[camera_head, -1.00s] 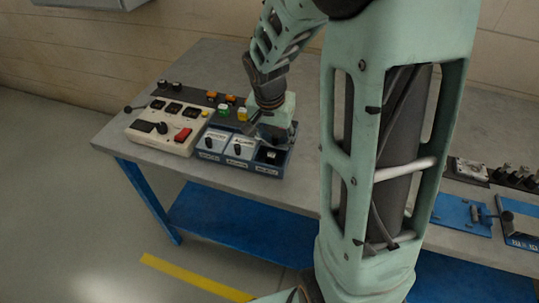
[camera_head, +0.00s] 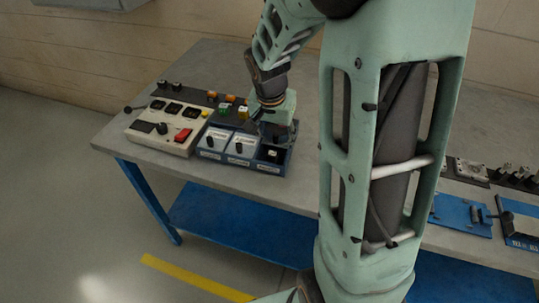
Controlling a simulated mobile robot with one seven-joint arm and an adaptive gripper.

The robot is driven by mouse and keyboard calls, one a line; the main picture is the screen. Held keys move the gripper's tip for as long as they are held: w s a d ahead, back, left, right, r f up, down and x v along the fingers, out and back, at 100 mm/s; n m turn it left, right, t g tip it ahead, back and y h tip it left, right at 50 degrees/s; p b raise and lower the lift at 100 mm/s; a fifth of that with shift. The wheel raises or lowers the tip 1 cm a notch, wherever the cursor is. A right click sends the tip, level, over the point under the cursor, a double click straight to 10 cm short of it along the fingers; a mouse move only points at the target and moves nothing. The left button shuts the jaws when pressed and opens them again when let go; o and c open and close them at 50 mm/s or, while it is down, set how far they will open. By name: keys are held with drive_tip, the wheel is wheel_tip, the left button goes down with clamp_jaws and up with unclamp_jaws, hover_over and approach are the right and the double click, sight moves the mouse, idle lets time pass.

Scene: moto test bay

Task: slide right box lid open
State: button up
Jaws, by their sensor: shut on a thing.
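A blue box (camera_head: 240,161) with three labelled compartments stands at the front of the grey workbench. Its left lid (camera_head: 215,138) and middle lid (camera_head: 242,145) are white with black knobs and cover their compartments. The right compartment (camera_head: 272,155) shows a dark interior at its front, with a small pale item inside. My gripper (camera_head: 277,137) is low over the back of the right compartment, shut on the right lid. The gripper hides most of that lid, its knob and the fingertips.
A cream control panel (camera_head: 163,130) with a red switch stands close on the left. Bare bench lies right of the box. Blue fixtures (camera_head: 462,215) stand at the far right.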

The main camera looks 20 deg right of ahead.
sight(276, 134)
drive_tip(key=shift+w+d+p+v, duration=0.2)
drive_tip(key=shift+p+v, duration=0.55)
drive_tip(key=shift+v, duration=0.4)
drive_tip(key=shift+w+d+p+v, duration=0.1)
drive_tip(key=shift+w+p+v, duration=0.15)
drive_tip(key=shift+p+v, duration=0.7)
drive_tip(key=shift+w+d+p+v, duration=0.2)
drive_tip(key=shift+p+v, duration=0.35)
drive_tip(key=shift+v, duration=0.75)
drive_tip(key=shift+r, duration=0.15)
